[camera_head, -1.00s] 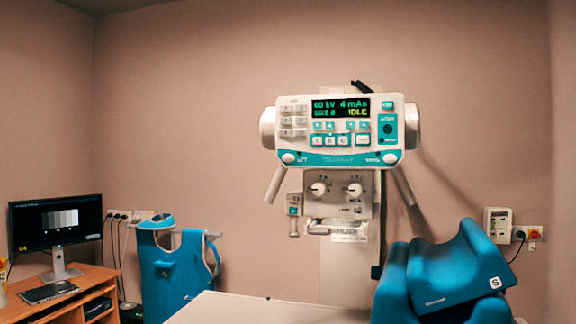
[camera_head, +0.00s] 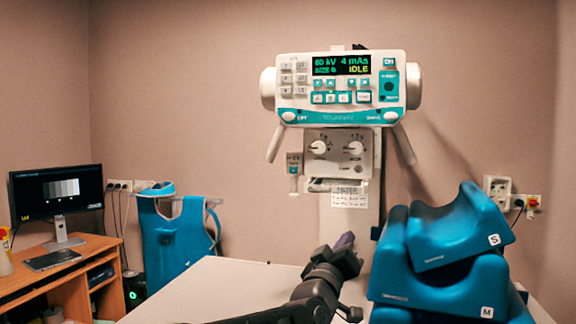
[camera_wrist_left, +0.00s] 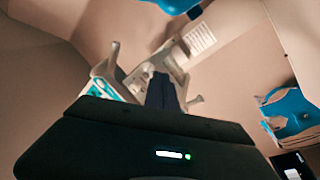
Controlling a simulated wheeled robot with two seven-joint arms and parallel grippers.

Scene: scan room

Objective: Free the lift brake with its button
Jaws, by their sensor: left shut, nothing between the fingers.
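A white oval button (camera_head: 288,116), labelled LIFT, is at the console's lower left. A similar white button (camera_head: 390,116) is at its lower right. My left gripper (camera_head: 346,241) is shut and empty, below the console and apart from it. In the left wrist view the shut dark fingers (camera_wrist_left: 162,92) point toward the tube head (camera_wrist_left: 104,84), which is partly hidden by the gripper body. My right gripper is not in view.
Stacked blue cushions (camera_head: 435,275) stand right of my left arm. A pale table (camera_head: 215,290) lies below. Two handles (camera_head: 404,145) angle down from the console. A blue apron (camera_head: 175,240) and a desk with a monitor (camera_head: 58,192) are at the left.

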